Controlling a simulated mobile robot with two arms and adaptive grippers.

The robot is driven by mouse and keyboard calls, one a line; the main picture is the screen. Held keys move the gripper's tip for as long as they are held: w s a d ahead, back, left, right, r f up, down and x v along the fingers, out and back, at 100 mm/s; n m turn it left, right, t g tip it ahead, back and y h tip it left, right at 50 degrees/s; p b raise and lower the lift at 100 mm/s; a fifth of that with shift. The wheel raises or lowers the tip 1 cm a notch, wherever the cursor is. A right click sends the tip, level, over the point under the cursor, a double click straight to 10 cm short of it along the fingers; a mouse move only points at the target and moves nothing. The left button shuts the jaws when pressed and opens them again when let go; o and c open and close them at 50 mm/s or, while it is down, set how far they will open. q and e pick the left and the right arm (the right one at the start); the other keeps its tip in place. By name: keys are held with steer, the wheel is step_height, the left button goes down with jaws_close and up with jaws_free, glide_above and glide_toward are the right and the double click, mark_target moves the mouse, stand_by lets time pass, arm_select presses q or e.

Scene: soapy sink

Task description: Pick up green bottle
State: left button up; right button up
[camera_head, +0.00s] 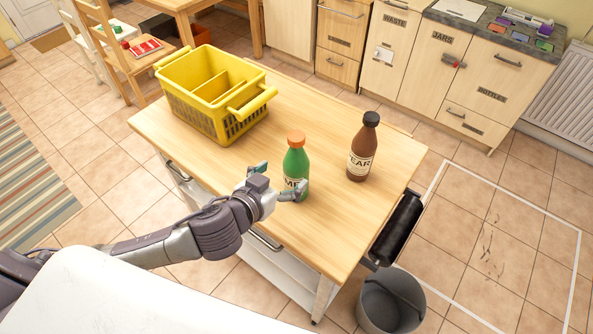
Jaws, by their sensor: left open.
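The green bottle (296,162) with an orange cap stands upright on the wooden table top. Its label is partly hidden by my left gripper. My left gripper (281,178) is open at the bottle's near left side, one finger behind it to the left and one in front of its lower part. I cannot tell whether the fingers touch the bottle. My right gripper is not in view.
A brown bottle (362,148) with a black cap stands to the right of the green one. A yellow basket (213,125) sits at the table's far left. A grey bucket (391,303) stands on the floor at the right. The table's (330,235) front right is clear.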

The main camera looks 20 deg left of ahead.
mark_target(289, 171)
arm_select(q)
steer(key=p+x, duration=0.1)
steer(key=x, duration=0.1)
steer(key=p+x, duration=0.1)
steer(key=x, duration=0.2)
steer(key=shift+w+d+r, duration=0.1)
steer(key=shift+w+d, duration=0.15)
steer(key=shift+w, duration=0.05)
steer(key=shift+w+f, duration=0.25)
steer(key=shift+s, duration=0.1)
steer(key=shift+c, duration=0.4)
steer(key=c, duration=1)
steer(key=shift+c, duration=0.8)
steer(key=shift+r, duration=0.1)
steer(key=shift+r, duration=0.1)
